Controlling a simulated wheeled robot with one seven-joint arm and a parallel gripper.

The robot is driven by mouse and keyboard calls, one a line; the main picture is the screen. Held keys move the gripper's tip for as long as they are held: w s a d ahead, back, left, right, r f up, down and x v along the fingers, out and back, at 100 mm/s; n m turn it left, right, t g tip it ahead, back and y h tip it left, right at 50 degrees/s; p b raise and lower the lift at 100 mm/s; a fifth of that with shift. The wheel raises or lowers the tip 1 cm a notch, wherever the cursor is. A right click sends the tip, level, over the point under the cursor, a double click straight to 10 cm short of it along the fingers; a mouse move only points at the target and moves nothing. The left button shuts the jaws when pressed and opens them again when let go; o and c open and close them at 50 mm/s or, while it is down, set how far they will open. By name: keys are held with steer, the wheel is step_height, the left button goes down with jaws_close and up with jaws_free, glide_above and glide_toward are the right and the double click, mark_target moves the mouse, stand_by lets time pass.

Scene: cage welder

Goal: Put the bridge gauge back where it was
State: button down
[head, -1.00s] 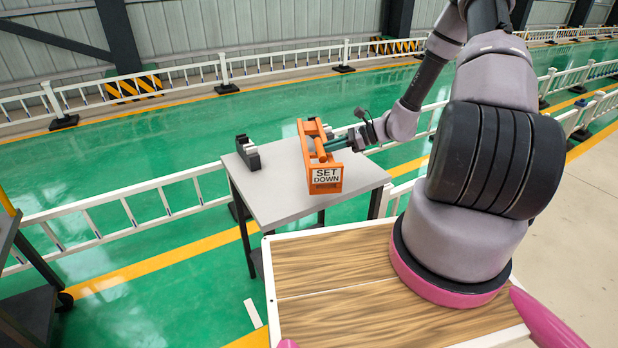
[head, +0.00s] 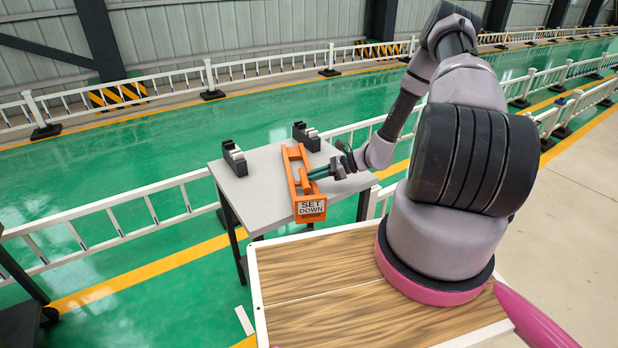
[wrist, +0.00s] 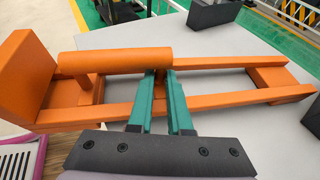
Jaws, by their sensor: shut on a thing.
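The bridge gauge is not labelled in view; the thing in my grip is an orange frame (head: 291,158) with a round bar and a plate at its near end reading "SET DOWN" (head: 312,209). Two dark stands with light notched tops, left (head: 234,158) and right (head: 306,136), are at the table's far side.
A wooden-topped surface (head: 330,268) lies in front of the table. White railings (head: 110,222) run behind the table over green floor. The table's left front part is clear.

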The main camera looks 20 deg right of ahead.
steer(key=c, duration=0.8)
jaws_free()
steer(key=shift+c, duration=0.2)
steer(key=v, duration=1.2)
steer(key=s+a+r+n+g+h, duration=0.1)
steer(key=s+a+r+n+h, duration=0.15)
steer(key=r, duration=0.65)
steer(key=s+a+r+n+g+h, duration=0.15)
steer(key=r+n, duration=0.25)
steer(key=r, duration=0.5)
steer(key=s+a+r+n+h, duration=0.15)
steer(key=r+n, duration=0.25)
steer(key=r, duration=0.4)
steer(key=s+a+r+n+t+h, duration=0.1)
steer(key=s+r+n+t+h, duration=0.4)
steer(key=s+r, duration=1.1)
step_height(320, 180, up, 3)
steer(key=shift+s+a+f+n+t, duration=0.2)
steer(key=shift+a+n+t, duration=0.2)
steer(key=shift+n, duration=0.35)
